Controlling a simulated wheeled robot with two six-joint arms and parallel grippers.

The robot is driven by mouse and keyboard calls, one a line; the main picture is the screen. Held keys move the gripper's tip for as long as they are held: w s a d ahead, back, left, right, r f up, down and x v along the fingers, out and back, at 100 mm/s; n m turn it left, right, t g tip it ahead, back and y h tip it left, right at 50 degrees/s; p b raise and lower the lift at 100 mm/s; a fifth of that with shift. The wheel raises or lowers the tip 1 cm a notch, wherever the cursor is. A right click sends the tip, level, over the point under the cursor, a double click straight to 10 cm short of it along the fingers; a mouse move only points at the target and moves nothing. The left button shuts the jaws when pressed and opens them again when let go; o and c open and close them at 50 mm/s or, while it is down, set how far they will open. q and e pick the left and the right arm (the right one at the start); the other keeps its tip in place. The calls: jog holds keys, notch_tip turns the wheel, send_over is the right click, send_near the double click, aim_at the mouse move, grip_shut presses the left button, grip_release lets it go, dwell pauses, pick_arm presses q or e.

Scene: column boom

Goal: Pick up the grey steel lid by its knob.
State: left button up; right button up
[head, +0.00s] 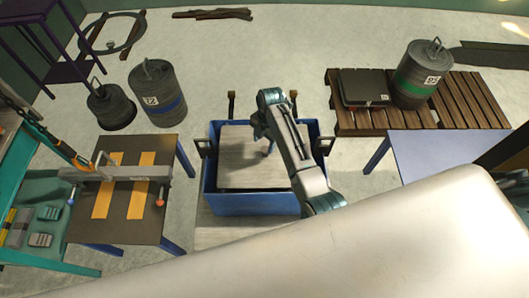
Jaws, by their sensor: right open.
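A flat grey panel (238,176) lies inside the blue box (250,204) in the middle of the head view. It may be the grey steel lid, but I cannot tell for sure. No knob shows clearly; my right arm hides part of the panel. My right gripper (267,149) hangs over the panel's upper right part, pointing down. It is open, with nothing seen between its fingers. I cannot tell its height above the panel. My left gripper is not in view.
A wooden pallet (478,103) at right carries a dark case (364,88) and a green-banded drum (418,75). A dark table (128,215) stands left of the box, a grey-blue table (430,155) right.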

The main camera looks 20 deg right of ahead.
aim_at(265, 149)
jog(key=f, duration=0.2)
jog(key=f+p, duration=0.1)
jog(key=f, duration=0.1)
jog(key=shift+s+d+f+p, duration=0.1)
jog(key=shift+d+p, duration=0.1)
jog(key=shift+p, duration=0.1)
jog(key=shift+s+f, duration=0.1)
jog(key=shift+f, duration=0.2)
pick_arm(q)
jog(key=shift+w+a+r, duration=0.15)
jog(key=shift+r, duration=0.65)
pick_arm(e)
jog(key=shift+a+f, duration=0.1)
jog(key=shift+f, duration=0.15)
grip_shut()
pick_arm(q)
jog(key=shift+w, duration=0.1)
pick_arm(e)
jog(key=shift+w+r, duration=0.1)
jog(key=shift+w, duration=0.1)
